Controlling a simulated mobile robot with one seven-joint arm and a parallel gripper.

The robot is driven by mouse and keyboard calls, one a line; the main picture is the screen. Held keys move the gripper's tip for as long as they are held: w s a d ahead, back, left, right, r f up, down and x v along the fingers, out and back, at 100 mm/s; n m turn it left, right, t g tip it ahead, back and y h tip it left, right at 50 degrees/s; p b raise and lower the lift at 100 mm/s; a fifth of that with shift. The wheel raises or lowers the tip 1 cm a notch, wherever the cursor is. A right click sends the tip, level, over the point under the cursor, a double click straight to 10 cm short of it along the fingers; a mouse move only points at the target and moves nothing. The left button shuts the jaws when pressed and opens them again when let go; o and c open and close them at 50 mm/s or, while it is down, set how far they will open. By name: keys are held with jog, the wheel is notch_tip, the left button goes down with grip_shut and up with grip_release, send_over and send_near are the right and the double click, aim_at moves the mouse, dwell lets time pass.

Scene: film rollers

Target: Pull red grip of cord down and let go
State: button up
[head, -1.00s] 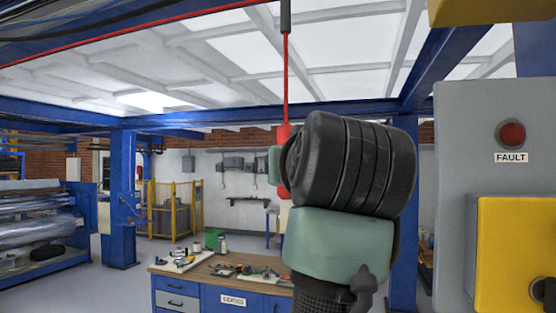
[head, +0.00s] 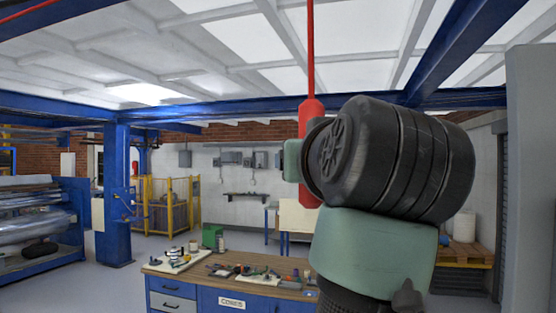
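The red grip (head: 311,112) hangs upright at the lower end of a red cord (head: 310,45), which runs up out of the top of the head view. The grip's upper part is clear, and a strip of its lower part shows left of my wrist. My dark wrist and green-grey arm link stand in front of the rest. Of my gripper (head: 292,160), only a green-grey part shows, beside the grip's left side. Its fingertips are hidden behind my wrist, so I cannot tell whether they touch the grip.
A workbench (head: 262,284) with drawers and several small tools stands below, left of my arm. A blue column (head: 115,190) and a roller machine (head: 40,225) are farther left. A grey panel (head: 530,180) stands close at the right edge. Open floor lies between bench and machine.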

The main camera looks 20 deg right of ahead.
jog(key=shift+s+r, duration=0.15)
jog(key=shift+s, duration=0.15)
jog(key=shift+c, duration=0.4)
jog(key=shift+s, duration=0.15)
jog(key=shift+c, duration=1.2)
grip_shut()
jog(key=shift+w, duration=0.2)
